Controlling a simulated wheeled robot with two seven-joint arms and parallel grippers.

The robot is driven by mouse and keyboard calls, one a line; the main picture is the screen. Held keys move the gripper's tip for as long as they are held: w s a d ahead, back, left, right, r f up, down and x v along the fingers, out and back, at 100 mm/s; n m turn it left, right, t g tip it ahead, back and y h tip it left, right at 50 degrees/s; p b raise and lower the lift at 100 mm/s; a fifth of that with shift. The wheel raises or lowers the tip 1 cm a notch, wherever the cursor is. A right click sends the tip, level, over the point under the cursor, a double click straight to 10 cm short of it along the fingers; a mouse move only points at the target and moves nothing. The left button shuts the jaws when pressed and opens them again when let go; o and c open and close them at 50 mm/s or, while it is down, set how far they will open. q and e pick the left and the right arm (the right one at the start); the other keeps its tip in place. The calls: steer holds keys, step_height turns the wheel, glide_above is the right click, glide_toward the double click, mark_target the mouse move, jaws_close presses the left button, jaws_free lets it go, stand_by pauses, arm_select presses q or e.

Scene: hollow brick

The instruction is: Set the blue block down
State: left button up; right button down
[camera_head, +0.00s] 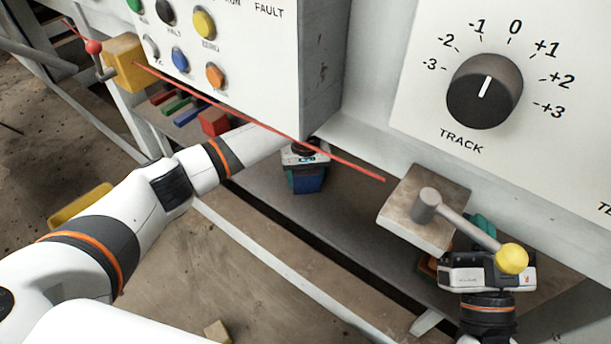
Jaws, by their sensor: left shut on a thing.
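The blue block (308,184) is under my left gripper (303,170), over the grey bench (262,187). My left gripper is shut on it. Its fingers are small and dark here, and I cannot tell whether the block's underside touches the bench. My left arm reaches in from the left, and its wrist end is partly hidden by the button panel. My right gripper (462,245) is at the lower right. Its fingers are largely hidden behind the lever and its plate, so its opening does not show.
A button panel (240,60) overhangs the bench. Red, green and blue blocks (180,108) lie at the bench's far left. A lever with a yellow knob (512,259) juts in front of my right gripper. A dial panel (420,90) stands at right. A thin red rod (345,162) crosses the view.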

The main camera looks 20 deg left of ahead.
arm_select(q)
steer(key=o, duration=1.1)
steer(key=shift+f, duration=0.1)
arm_select(e)
steer(key=shift+w+f, duration=0.1)
steer(key=shift+f, duration=0.05)
arm_select(q)
steer(key=shift+r, duration=0.3)
step_height(320, 180, up, 5)
steer(key=shift+r+p, duration=0.15)
steer(key=shift+p, duration=1)
step_height(320, 180, up, 6)
steer(key=shift+f+p, duration=0.1)
steer(key=shift+p, duration=0.85)
steer(key=shift+r, duration=0.3)
arm_select(e)
steer(key=s+d+f+g+h, duration=0.1)
steer(key=f+g+h, duration=0.1)
steer(key=f+g, duration=0.3)
steer(key=s+d+f+g+h, duration=0.1)
steer(key=d+f+g+h, duration=0.1)
steer(key=f+g, duration=0.4)
step_height(320, 180, down, 4)
steer(key=shift+s+r+m, duration=0.1)
steer(key=shift+s+m, duration=0.05)
steer(key=shift+m, duration=0.15)
